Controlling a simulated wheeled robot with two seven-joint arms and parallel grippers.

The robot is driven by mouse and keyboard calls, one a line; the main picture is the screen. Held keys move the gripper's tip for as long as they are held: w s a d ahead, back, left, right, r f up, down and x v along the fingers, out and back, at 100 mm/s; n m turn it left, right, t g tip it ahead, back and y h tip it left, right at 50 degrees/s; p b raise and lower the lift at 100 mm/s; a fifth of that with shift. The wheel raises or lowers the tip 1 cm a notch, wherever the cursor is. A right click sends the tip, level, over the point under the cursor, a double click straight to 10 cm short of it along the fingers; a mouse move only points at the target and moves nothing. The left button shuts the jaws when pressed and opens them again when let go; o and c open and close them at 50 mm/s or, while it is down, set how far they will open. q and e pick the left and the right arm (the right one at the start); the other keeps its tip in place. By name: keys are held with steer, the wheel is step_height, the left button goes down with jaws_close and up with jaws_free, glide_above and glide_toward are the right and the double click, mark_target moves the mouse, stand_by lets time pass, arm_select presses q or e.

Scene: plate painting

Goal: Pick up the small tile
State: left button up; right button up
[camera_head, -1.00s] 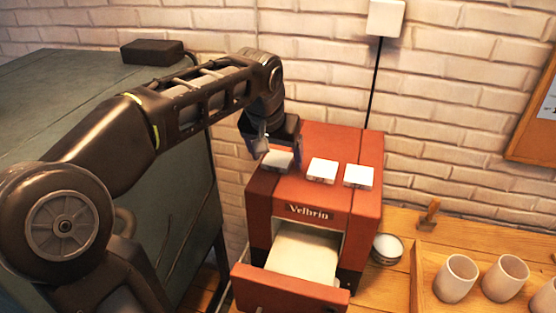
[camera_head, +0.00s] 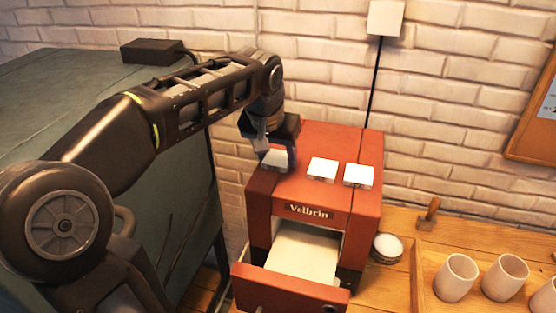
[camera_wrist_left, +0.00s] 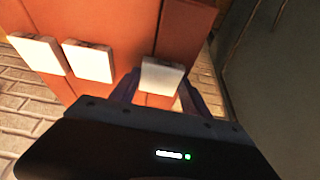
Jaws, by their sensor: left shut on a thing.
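Three small white tiles sit on top of the red kiln-like box marked Velbrin (camera_head: 340,140). The left tile (camera_head: 274,160) is between the fingers of my left gripper (camera_head: 278,162), which is shut on it; it also shows in the left wrist view (camera_wrist_left: 162,76) between the two fingers. The tile appears to be at the height of the box top; I cannot tell if it is lifted. The middle tile (camera_head: 322,169) and the right tile (camera_head: 358,175) lie to its right, apart from the gripper. My right gripper is not in view.
The box's front drawer (camera_head: 290,290) is open, with a pale inside. A small round tin (camera_head: 387,248) and a wooden-handled tool (camera_head: 429,214) are on the wooden table. White cups (camera_head: 456,278) stand in a tray at right. A dark green cabinet (camera_head: 60,110) is at left.

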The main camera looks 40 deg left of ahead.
mark_target(277, 160)
arm_select(q)
steer(key=shift+c, duration=1)
steer(key=shift+r, duration=0.15)
steer(key=shift+r, duration=0.35)
step_height(277, 160, up, 9)
steer(key=shift+f, duration=0.1)
